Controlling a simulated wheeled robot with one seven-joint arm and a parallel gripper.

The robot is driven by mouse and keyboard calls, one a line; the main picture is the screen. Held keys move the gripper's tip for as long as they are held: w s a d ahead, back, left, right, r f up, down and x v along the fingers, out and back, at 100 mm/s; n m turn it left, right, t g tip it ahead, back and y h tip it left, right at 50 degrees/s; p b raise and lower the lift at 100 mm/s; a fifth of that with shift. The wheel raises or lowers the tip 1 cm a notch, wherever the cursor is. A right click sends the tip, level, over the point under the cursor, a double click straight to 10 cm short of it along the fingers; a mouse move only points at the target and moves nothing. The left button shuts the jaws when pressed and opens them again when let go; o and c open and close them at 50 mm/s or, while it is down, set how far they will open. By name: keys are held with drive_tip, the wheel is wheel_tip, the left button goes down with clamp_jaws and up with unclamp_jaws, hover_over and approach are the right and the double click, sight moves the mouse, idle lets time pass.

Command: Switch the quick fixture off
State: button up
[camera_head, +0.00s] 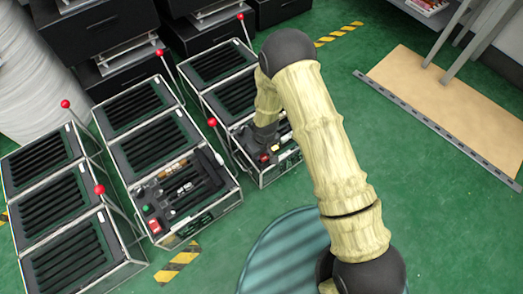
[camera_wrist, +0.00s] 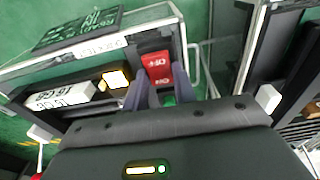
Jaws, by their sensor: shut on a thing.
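The quick fixture (camera_head: 282,172) is the front box of the right-hand column, partly hidden under my arm. The wrist view shows its rim label, which reads as "QUICK TEST" (camera_wrist: 103,47). Its red rocker switch (camera_wrist: 157,67) has "OFF" written on it and lies between my fingertips; a bit of red also shows in the head view (camera_head: 264,157). My gripper (camera_wrist: 162,78) is shut on the red switch, with a finger on each side. A lit yellow-framed button (camera_wrist: 115,79) and a white number display (camera_wrist: 60,97) sit left of the switch.
Another fixture (camera_head: 190,190) to the left has its own red switch (camera_head: 155,226) and green button (camera_head: 146,208). Several red-knobbed levers (camera_head: 212,122) stand upright between the boxes. Green floor is clear at right, near a tan board (camera_head: 440,110).

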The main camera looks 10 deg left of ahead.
drive_tip(key=shift+s+d+f+t+y+p, duration=0.1)
drive_tip(key=shift+s+d+t+y+p, duration=0.15)
drive_tip(key=shift+t+y, duration=0.55)
drive_tip(key=shift+s+d+t+y+p, duration=0.1)
drive_tip(key=shift+d+t+y+p, duration=0.2)
drive_tip(key=shift+t+y, duration=0.5)
drive_tip(key=shift+a, duration=0.1)
drive_tip(key=o, duration=1)
drive_tip(key=p+v, duration=0.7)
drive_tip(key=v, duration=1)
drive_tip(key=shift+d+p, duration=0.3)
drive_tip(key=shift+p, duration=0.05)
